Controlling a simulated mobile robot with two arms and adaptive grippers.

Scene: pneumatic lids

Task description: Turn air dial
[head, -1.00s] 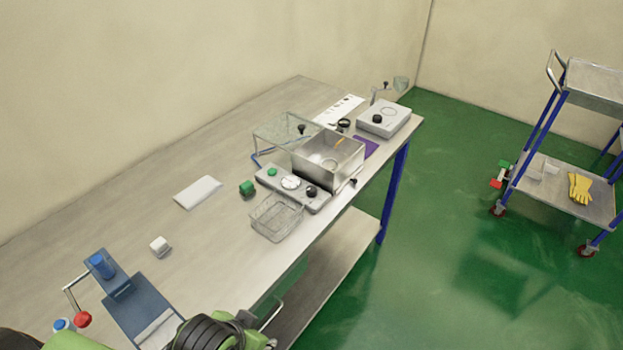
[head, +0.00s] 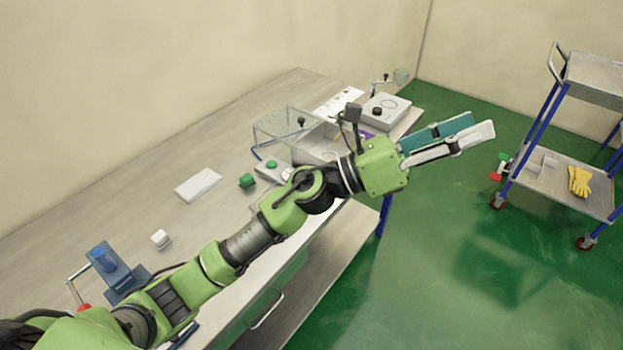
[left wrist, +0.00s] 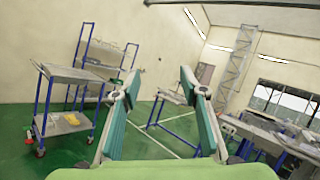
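The grey control panel (head: 268,172) with a green button (head: 271,164) lies on the bench. Its black dial and its gauge are hidden behind my left arm in the head view. A metal box (head: 318,143) with a raised clear lid (head: 283,122) stands behind the panel. My left gripper (head: 480,126) is beyond the bench's right edge, over the green floor, well to the right of the panel. In the left wrist view my left gripper (left wrist: 160,82) has its two fingers wide apart with nothing between them. My right gripper is not in view.
A white device (head: 385,108) with a black knob stands at the bench's far end. A cart (head: 560,190) with yellow gloves stands right. Floor between is clear.

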